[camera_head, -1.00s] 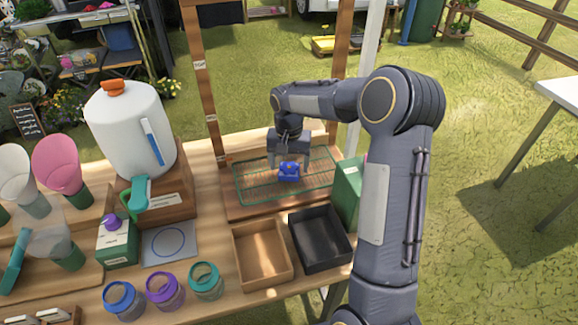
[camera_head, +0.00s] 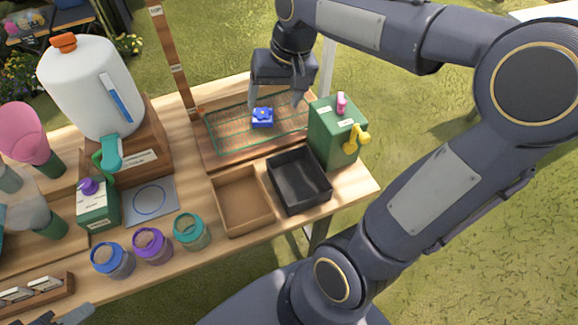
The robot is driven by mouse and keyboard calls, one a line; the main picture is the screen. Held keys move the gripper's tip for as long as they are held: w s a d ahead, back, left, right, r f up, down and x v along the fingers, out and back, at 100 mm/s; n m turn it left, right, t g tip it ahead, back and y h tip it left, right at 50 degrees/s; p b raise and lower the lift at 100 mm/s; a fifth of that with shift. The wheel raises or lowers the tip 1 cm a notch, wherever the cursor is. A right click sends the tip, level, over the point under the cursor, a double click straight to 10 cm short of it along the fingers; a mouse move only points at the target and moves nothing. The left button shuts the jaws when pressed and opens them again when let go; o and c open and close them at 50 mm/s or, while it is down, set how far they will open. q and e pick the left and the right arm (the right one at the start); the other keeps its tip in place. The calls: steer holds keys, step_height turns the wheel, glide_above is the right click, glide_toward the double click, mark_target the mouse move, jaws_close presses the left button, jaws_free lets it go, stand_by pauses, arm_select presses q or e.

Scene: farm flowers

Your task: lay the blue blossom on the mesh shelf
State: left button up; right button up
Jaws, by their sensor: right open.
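The blue blossom (camera_head: 262,118), with a small yellow centre, lies on the mesh shelf (camera_head: 225,141), a green-rimmed wire rack on a wooden base. My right gripper (camera_head: 277,103) is open just above and behind the blossom. One finger is close to the blossom's left back side and the other stands apart to its right. I cannot tell whether a finger touches it. A dark grey piece at the bottom left edge looks like part of my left gripper (camera_head: 65,316); its fingers are not clear.
A green box with a yellow tap (camera_head: 334,137) stands right of the shelf. A brown tray (camera_head: 242,228) and a black tray (camera_head: 300,207) sit in front. Several jars, a white tank (camera_head: 88,85) and a wooden post (camera_head: 170,50) are to the left.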

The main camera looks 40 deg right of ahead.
steer(key=s+a+f+n+t+y, duration=0.1)
steer(key=s+a+f, duration=0.1)
steer(key=s, duration=0.5)
steer(key=s+a+f+n+t+y, duration=0.1)
steer(key=s+a+f+t, duration=0.1)
steer(key=s+a, duration=0.3)
steer(key=s+f, duration=0.1)
steer(key=s, duration=0.2)
steer(key=shift+s+a+n, duration=0.3)
steer(key=shift+n, duration=0.1)
